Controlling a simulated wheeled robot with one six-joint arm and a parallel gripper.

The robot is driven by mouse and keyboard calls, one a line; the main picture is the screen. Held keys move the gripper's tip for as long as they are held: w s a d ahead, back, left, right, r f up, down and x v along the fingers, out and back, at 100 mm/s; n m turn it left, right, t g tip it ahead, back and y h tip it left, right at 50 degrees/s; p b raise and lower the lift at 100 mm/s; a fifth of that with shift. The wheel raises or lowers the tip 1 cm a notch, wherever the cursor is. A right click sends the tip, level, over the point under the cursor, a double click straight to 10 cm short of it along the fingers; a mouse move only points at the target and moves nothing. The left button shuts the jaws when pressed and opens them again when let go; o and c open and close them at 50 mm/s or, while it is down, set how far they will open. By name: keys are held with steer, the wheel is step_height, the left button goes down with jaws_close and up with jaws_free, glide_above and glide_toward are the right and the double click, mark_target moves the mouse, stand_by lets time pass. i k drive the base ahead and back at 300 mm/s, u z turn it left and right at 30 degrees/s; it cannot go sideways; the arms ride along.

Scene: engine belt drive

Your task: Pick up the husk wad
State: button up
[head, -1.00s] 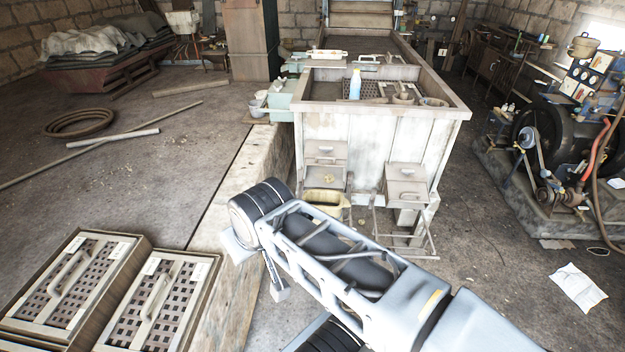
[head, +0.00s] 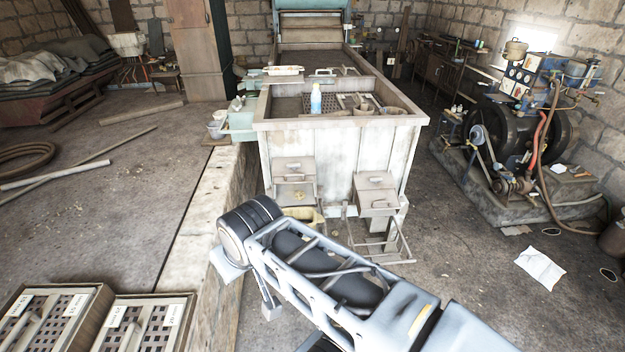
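I cannot make out a husk wad for certain. A small tan lump (head: 298,195) lies in the left metal chute on the front of the large pale bin, too small to identify. My gripper (head: 247,284) is at the lower left of centre, at the end of my arm and partly hidden by the wrist. Its two pale fingers look spread apart, with nothing seen between them. It is in front of the bin and apart from it, beside the concrete ledge.
The large pale bin (head: 335,155) stands ahead, with a blue-white bottle (head: 316,100) on it. The engine (head: 515,135) with its wheels stands on a plinth at right. Slatted trays (head: 110,318) sit at lower left.

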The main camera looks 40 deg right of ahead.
mark_target(299, 194)
steer(key=z, duration=0.9)
steer(key=i, duration=0.9)
steer(key=z, duration=0.45)
